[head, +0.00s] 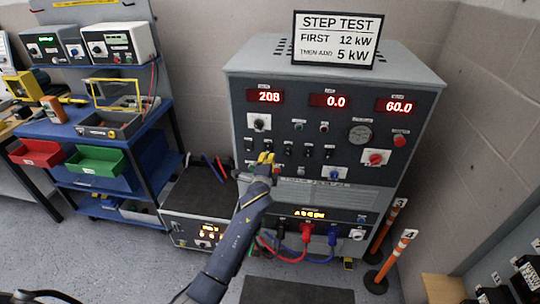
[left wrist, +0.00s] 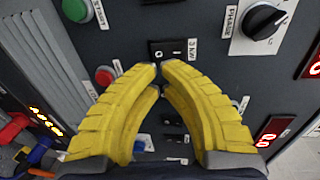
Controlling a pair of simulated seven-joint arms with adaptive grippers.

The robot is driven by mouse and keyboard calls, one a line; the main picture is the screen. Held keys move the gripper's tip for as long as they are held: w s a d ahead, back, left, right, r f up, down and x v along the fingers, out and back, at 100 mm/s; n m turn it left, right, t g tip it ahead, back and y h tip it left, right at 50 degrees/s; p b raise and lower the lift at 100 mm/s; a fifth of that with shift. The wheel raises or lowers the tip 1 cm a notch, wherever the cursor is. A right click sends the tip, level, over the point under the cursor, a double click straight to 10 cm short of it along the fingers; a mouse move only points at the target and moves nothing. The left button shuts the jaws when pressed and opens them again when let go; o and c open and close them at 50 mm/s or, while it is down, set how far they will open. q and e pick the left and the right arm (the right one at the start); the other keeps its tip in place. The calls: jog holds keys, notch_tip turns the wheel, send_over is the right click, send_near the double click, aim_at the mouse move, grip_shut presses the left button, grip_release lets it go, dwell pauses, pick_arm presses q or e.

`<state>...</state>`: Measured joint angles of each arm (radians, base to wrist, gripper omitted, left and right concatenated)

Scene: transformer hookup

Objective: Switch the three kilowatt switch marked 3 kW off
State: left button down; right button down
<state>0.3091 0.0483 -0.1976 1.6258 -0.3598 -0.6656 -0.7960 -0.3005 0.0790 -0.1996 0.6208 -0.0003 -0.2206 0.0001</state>
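The 3 kW switch (left wrist: 166,50) is a small black rocker marked O and I, with a "3 kW" label (left wrist: 193,49) beside it in the left wrist view. Which side is pressed in, I cannot tell. In the head view it sits in the row of black switches (head: 268,145) on the load bank's grey front. My left gripper (left wrist: 160,68) has yellow fingers with the tips nearly together and nothing visible between them. The tips are right beside the switch; contact is unclear. In the head view the left gripper (head: 266,158) is at the panel. My right gripper is not in view.
A phase knob (left wrist: 264,20), green button (left wrist: 76,8) and red button (left wrist: 105,75) surround the switch. More switches lie partly behind the fingers. Displays (head: 265,96) run above. Coloured plugs (head: 307,232) and cables hang below. Striped posts (head: 397,250) stand at the right.

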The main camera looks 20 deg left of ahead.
aim_at(270, 152)
pick_arm(q)
jog(key=shift+w+a+f, duration=0.1)
jog(key=shift+w, duration=0.8)
jog(key=shift+w+a+f, duration=0.1)
jog(key=shift+w, duration=0.75)
